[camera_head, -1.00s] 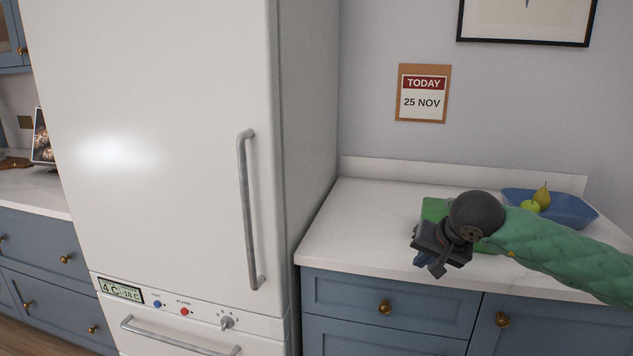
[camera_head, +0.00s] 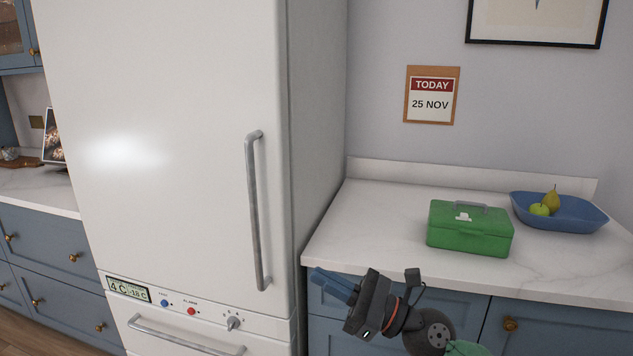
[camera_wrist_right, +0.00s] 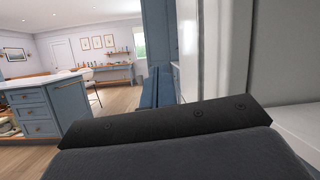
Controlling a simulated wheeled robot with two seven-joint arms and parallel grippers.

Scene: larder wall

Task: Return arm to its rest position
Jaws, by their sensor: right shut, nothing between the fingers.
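My right gripper (camera_head: 335,286) is low in the head view, in front of the drawers below the counter. Its blue fingers are together and point left toward the fridge, with nothing held. In the right wrist view the dark gripper body fills the lower part, and the blue fingers (camera_wrist_right: 160,90) point away into the room. My right arm comes in from the bottom edge. My left gripper is not in view.
The white fridge (camera_head: 170,170) stands closed left of the gripper. A green box (camera_head: 470,238) and a blue bowl (camera_head: 580,214) with fruit stand on the counter (camera_head: 380,215). A kitchen island (camera_wrist_right: 55,112) shows in the wrist view, with free floor beyond.

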